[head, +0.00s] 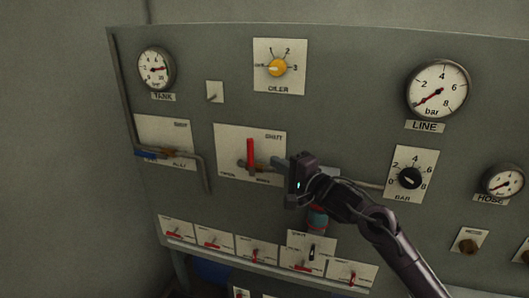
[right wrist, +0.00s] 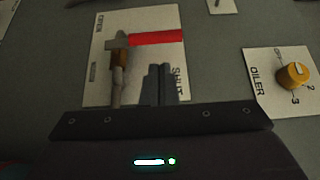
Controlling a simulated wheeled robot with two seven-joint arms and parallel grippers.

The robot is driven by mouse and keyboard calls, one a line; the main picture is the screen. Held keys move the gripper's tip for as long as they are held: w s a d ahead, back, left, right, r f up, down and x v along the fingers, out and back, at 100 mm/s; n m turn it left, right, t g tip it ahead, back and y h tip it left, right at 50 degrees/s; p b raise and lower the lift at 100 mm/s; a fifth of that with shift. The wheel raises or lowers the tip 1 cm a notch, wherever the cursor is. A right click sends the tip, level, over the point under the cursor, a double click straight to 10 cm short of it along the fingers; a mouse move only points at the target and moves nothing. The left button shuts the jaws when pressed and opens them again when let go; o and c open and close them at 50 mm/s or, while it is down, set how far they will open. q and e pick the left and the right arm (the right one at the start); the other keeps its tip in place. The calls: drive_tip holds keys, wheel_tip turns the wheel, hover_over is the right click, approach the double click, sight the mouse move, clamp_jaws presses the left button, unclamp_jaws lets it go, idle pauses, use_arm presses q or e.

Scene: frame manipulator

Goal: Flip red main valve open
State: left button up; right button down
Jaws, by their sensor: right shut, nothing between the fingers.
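The red main valve handle (head: 250,153) stands upright on a pale plate (head: 222,140) marked SHUT at its upper right. In the right wrist view the red handle (right wrist: 156,38) lies across the picture, joined to a brass and grey pipe fitting (right wrist: 118,65). My right gripper (head: 277,162) is just right of the handle in the head view, its fingers together and pointing at the plate. In the right wrist view the closed fingers (right wrist: 158,84) are over the plate, apart from the red handle in the picture, with nothing between them. My left gripper is not in view.
A blue-handled valve (head: 147,154) is to the left. The yellow OILER knob (head: 277,67) is above, the black BAR knob (head: 410,178) to the right. A row of small red levers (head: 257,252) runs below. Gauges such as LINE (head: 437,88) sit higher on the panel.

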sight(251, 158)
drive_tip(key=p+x, duration=0.1)
drive_tip(key=x, duration=0.5)
drive_tip(key=shift+a, duration=0.1)
